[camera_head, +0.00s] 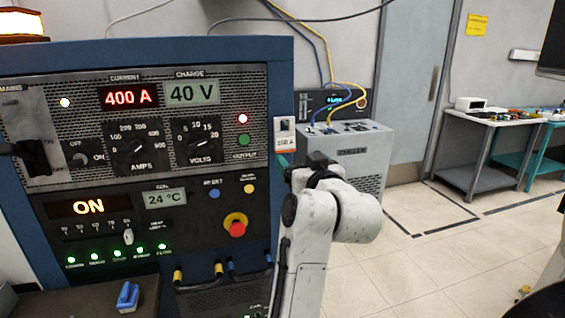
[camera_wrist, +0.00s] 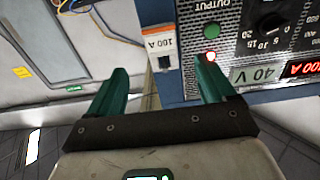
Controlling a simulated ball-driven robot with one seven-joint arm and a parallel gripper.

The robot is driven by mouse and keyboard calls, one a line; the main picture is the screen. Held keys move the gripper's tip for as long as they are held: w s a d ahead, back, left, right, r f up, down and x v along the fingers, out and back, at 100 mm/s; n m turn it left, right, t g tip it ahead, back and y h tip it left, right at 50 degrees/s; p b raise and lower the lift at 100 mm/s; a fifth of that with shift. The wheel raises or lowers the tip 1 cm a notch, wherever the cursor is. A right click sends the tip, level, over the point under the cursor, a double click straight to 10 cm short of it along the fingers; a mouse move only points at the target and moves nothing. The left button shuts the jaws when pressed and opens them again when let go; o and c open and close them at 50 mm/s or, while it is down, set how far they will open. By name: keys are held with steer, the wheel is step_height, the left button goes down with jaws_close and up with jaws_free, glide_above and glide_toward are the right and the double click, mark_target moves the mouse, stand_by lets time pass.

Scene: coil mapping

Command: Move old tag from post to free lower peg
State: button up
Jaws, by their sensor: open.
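A small white tag (camera_head: 284,136) with an orange band and a number ending in "0 A" hangs at the right edge of the blue cabinet. In the wrist view the tag (camera_wrist: 162,46) reads like "100 A" and lies ahead of the gap between my fingers. My gripper (camera_wrist: 160,64) is open, its two green fingers apart with nothing between them. The tag appears beyond the fingertips; I cannot tell the exact distance. In the head view my arm hides most of the gripper. The post and the free lower peg cannot be made out.
The blue cabinet (camera_head: 283,75) carries a panel of dials, lit displays and a red emergency button (camera_head: 237,227). A grey unit (camera_head: 352,150) with cables stands behind my arm. A blue clip-like object (camera_head: 128,296) lies on the front ledge. Floor at right is open.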

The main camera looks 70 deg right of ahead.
mark_target(285, 140)
steer(key=shift+p+x, duration=1.35)
steer(key=shift+x, duration=4.9)
steer(key=shift+w, duration=0.1)
steer(key=shift+c, duration=0.3)
steer(key=c, duration=0.7)
steer(key=shift+r, duration=0.15)
steer(key=shift+r+p, duration=0.3)
steer(key=shift+p, duration=0.2)
steer(key=shift+a, duration=0.1)
steer(key=shift+r+v, duration=0.15)
steer(key=shift+v, duration=1.7)
steer(key=shift+r+v, duration=0.15)
steer(key=shift+v, duration=1.7)
